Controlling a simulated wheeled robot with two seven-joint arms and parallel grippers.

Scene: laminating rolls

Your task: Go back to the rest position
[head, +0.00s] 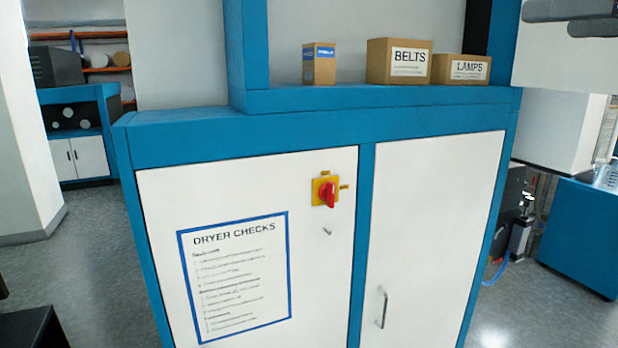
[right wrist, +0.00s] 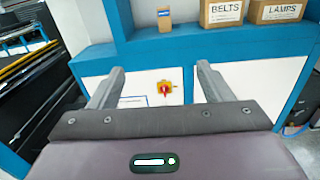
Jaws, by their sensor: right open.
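My right gripper (head: 556,17) shows in part at the top right corner of the head view, as dark grey pieces cut off by the frame edge. In the right wrist view the right gripper (right wrist: 160,72) has its two grey fingers wide apart, with nothing between them. It points toward the cabinet front and touches nothing that I can see. A red rotary switch on a yellow plate (right wrist: 165,88) shows beyond the gap between the fingers. My left gripper is not in view.
A blue-framed cabinet (head: 250,125) with white doors stands ahead, bearing a DRYER CHECKS sheet (head: 236,277) and the red switch (head: 327,194). Its ledge holds a small carton (head: 319,65), a BELTS box (head: 399,62) and a LAMPS box (head: 461,70). Grey floor (head: 105,270) is open at left.

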